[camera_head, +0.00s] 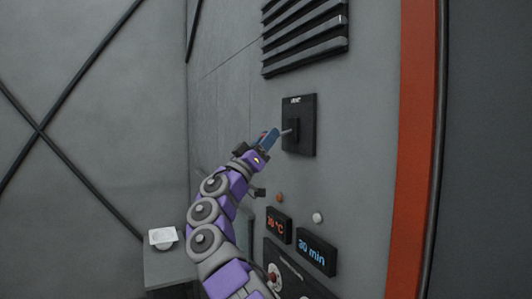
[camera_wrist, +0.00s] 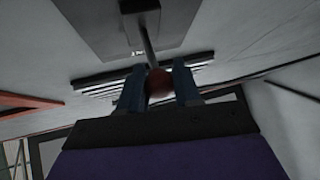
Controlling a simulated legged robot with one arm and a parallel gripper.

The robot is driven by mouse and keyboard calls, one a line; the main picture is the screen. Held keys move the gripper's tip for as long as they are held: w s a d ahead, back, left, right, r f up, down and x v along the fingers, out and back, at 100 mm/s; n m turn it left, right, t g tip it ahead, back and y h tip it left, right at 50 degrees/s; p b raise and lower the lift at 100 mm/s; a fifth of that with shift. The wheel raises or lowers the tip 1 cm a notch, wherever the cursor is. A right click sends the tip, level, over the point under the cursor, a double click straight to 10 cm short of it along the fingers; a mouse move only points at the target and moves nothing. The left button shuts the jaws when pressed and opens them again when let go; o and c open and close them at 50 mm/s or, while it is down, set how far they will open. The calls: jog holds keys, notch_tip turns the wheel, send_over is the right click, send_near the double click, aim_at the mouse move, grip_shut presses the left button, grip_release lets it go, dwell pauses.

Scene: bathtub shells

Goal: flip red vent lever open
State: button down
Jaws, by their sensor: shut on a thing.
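The vent lever is a thin metal rod (camera_wrist: 148,45) with a round red knob (camera_wrist: 158,84) at its end. It sticks out from a slot in a black panel marked "VENT" (camera_head: 308,125) on the grey wall. My gripper (camera_head: 270,138) is just left of the panel in the head view. In the wrist view, its two blue fingers are shut on the red knob, one on each side. In the head view the fingers hide most of the knob, and the rod shows as a short stub.
A slatted vent grille (camera_head: 305,40) is above the panel. Below it are a red temperature display (camera_head: 278,225), a blue "30 min" display (camera_head: 316,252) and small round buttons. An orange vertical strip (camera_head: 412,150) is to the right. A small table (camera_head: 168,268) stands lower left.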

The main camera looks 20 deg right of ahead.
jog(key=shift+d+f+n+t+b, duration=0.2)
jog(key=shift+f+n+t+b, duration=0.2)
jog(key=shift+f+t+b, duration=0.3)
jog(key=shift+f+n+t+h+b, duration=0.1)
jog(key=shift+n+t+h+b, duration=0.35)
jog(key=shift+b, duration=0.3)
jog(key=shift+w+d, duration=0.1)
jog(key=c, duration=0.8)
grip_release()
jog(key=shift+w, duration=0.1)
jog(key=shift+b+v, duration=3.15)
jog(key=shift+v, duration=2.9)
